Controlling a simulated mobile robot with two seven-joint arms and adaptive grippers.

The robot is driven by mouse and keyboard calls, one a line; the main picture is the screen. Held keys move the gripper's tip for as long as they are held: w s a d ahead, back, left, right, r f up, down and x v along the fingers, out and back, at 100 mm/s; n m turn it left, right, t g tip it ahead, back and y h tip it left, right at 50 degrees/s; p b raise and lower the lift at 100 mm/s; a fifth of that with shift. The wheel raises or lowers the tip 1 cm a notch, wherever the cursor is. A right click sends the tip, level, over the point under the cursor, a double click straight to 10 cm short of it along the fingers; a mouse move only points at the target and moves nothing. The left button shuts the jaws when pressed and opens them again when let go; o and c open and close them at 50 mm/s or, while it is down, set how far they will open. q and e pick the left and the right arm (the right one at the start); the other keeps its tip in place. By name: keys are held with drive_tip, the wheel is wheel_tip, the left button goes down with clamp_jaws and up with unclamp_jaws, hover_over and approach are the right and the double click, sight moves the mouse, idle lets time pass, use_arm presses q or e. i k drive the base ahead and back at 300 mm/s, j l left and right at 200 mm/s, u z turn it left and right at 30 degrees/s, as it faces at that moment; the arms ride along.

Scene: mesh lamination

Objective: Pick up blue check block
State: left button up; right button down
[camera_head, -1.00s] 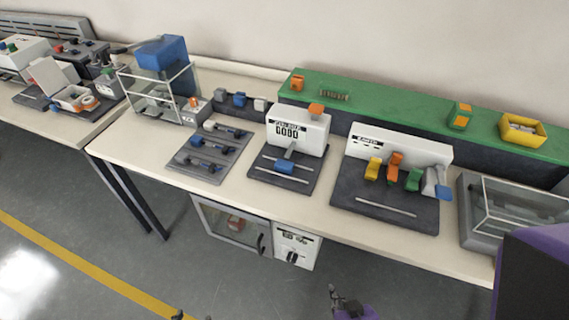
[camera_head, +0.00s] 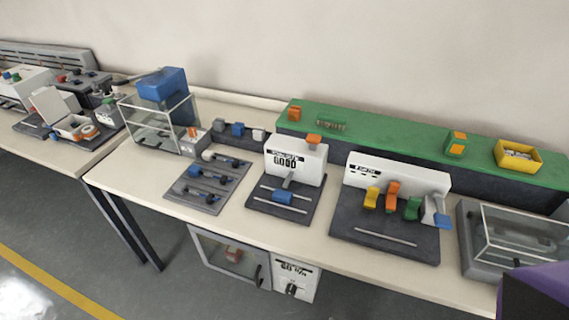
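A small blue block (camera_head: 237,129) sits at the back of the long table, between a grey block (camera_head: 218,125) and a white block (camera_head: 258,135). It stands behind a dark plate with several rods (camera_head: 207,186) and looks most like the blue check block. A blue cylinder-like piece (camera_head: 282,197) lies on the dark base of a white device with a display (camera_head: 296,160). Neither of my grippers shows, so nothing is seen near the blue block.
A green shelf (camera_head: 390,117) runs along the back right. A white device (camera_head: 397,172) with coloured levers stands right of centre. The table's front strip is clear.

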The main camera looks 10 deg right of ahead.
sight(279, 196)
drive_tip(key=i+j+z, duration=0.2)
drive_tip(key=i+j, duration=0.2)
drive_tip(key=j, duration=0.25)
drive_tip(key=i+j, duration=0.2)
drive_tip(key=j, duration=0.15)
drive_tip(key=z, duration=1.4)
drive_tip(key=j, duration=0.05)
